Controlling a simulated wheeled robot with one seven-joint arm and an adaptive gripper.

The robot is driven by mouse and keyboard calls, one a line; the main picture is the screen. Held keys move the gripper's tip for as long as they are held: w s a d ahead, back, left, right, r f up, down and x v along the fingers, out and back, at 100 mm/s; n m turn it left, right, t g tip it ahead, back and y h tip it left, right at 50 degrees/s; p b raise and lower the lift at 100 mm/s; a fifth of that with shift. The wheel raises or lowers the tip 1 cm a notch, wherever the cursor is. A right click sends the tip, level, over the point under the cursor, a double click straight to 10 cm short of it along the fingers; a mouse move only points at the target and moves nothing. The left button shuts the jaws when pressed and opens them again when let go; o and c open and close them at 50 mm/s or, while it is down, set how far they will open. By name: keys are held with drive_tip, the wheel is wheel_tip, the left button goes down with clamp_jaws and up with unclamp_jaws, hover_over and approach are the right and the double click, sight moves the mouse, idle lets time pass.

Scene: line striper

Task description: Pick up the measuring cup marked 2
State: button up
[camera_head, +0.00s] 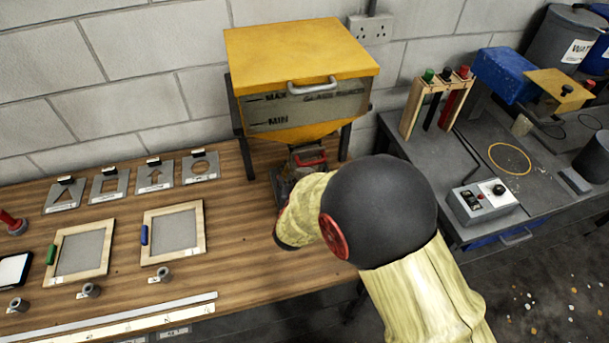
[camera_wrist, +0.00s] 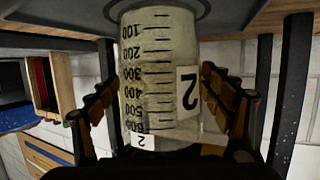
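The measuring cup marked 2 (camera_wrist: 160,95) fills the middle of the wrist view, upside down in the picture. It is pale and see-through, with a black scale from 100 to 600 and white labels reading 2. A round dark base or plate (camera_wrist: 190,14) shows at its scale's low end. My gripper (camera_wrist: 160,78) has one finger on each side of the cup, very close to its walls. Whether the fingers touch it is unclear. In the head view my arm hides the cup and most of the gripper, below the yellow hopper (camera_head: 300,50).
The hopper stands on dark legs close around my gripper, with a red handle (camera_head: 309,159) under its outlet. Stencil plates (camera_head: 108,184) and framed screens (camera_head: 173,233) lie on the wooden bench (camera_head: 225,255) to the left. A grey bench with a control box (camera_head: 485,202) is to the right.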

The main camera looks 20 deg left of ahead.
drive_tip(key=c, duration=1.2)
drive_tip(key=shift+c, duration=1.1)
drive_tip(key=shift+r, duration=0.15)
